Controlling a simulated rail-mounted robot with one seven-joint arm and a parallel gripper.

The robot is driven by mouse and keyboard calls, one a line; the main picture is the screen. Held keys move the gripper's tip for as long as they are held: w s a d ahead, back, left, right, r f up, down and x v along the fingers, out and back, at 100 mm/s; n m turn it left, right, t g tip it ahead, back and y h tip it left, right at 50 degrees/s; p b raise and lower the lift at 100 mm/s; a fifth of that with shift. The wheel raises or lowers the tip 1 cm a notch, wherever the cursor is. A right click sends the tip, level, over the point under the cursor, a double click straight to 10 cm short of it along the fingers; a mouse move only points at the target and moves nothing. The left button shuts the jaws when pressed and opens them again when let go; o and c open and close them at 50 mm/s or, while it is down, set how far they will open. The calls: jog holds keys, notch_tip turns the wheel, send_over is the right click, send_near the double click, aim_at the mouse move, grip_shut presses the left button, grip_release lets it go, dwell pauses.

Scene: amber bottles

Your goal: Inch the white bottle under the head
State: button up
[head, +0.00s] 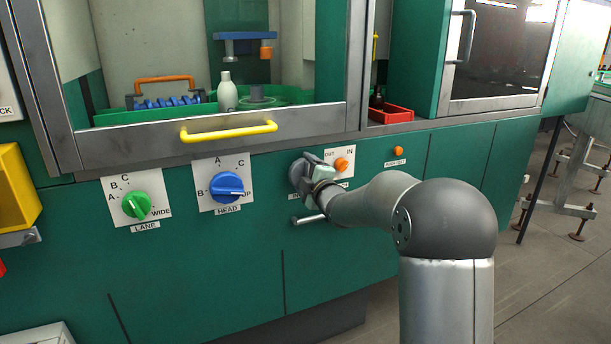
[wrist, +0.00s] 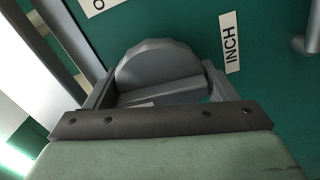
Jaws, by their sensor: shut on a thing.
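The white bottle (head: 227,95) stands upright behind the window, on the green surface inside the machine. The head (head: 245,37), a blue bar with an orange part on its right, hangs above and slightly right of the bottle, with a clear gap between. My gripper (head: 310,170) is at the grey knob (head: 295,176) on the green front panel. In the wrist view the fingers of my gripper (wrist: 155,88) are shut on the ridged grey knob (wrist: 155,64), beside the INCH label (wrist: 230,42). My gripper partly hides the knob in the head view.
A green dial (head: 136,205) marked LANE and a blue dial (head: 227,187) marked HEAD are left of my gripper. A yellow handle (head: 229,131) crosses the window frame above. Orange buttons (head: 341,164) (head: 398,151) and a metal lever (head: 309,219) are close by.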

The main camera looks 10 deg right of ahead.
jog(key=m, duration=0.6)
jog(key=shift+m, duration=0.3)
jog(key=m, duration=0.3)
jog(key=shift+f+m+p, duration=0.1)
jog(key=shift+m+p, duration=0.3)
jog(key=m+p, duration=0.1)
jog(key=m, duration=0.2)
jog(key=shift+a+m, duration=0.1)
jog(key=shift+m, duration=0.2)
jog(key=m+p, duration=0.1)
jog(key=m, duration=0.3)
jog(key=shift+s+a+m+p, duration=0.15)
jog(key=shift+m+p, duration=0.8)
jog(key=shift+m, duration=1.45)
jog(key=shift+f, duration=0.1)
jog(key=o, duration=1)
jog(key=shift+c, duration=0.2)
